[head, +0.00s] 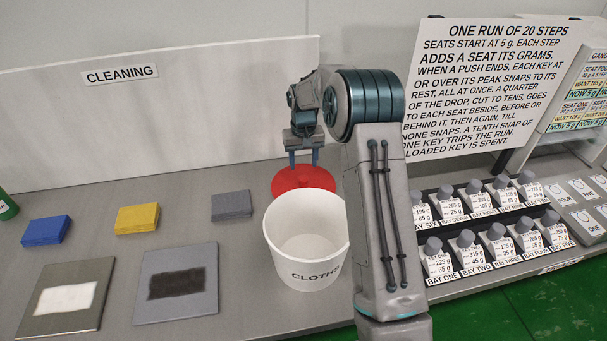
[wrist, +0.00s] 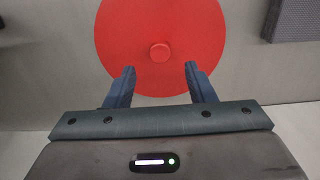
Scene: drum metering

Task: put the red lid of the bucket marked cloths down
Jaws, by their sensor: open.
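The red lid (head: 303,178) lies flat on the grey counter, just behind the white bucket marked CLOTHS (head: 303,255). The bucket is open at the top and looks empty. In the wrist view the round lid (wrist: 130,45) has a small red knob at its middle. My gripper (head: 303,163) is over the lid, pointing down. Its two blue fingers (wrist: 160,72) are apart with nothing between them, and the knob shows ahead of the fingertips. I cannot tell whether the fingertips touch the lid.
Two panels, one with a white patch (head: 66,298) and one with a dark patch (head: 177,283), lie in front. A rack of labelled keys (head: 490,250) stands on the right.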

